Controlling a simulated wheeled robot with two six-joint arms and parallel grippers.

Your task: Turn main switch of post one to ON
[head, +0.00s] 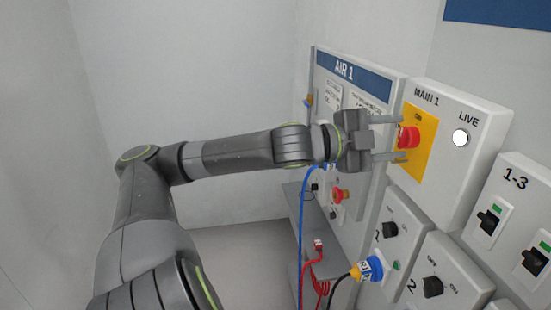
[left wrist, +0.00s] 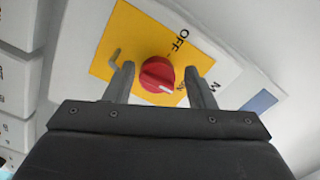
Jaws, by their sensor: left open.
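The main switch of post one is a red rotary knob (head: 408,137) on a yellow plate (head: 426,150), on the box marked MAIN 1. It also shows in the left wrist view (left wrist: 155,72), with a white mark at its lower right edge, toward the partly covered ON label; I cannot tell its exact setting. OFF is printed above it in that view. My left gripper (head: 401,138) is open, with one finger on either side of the knob. In the left wrist view gaps show between knob and fingers (left wrist: 160,71). My right gripper is not in view.
A white LIVE lamp (head: 460,138) sits right of the switch. The AIR 1 panel (head: 355,85) stands left, with a red knob (head: 341,195) low on it. Switch boxes marked 1-3 (head: 515,182) and 2 (head: 412,288) lie right and below. Blue and red cables hang below.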

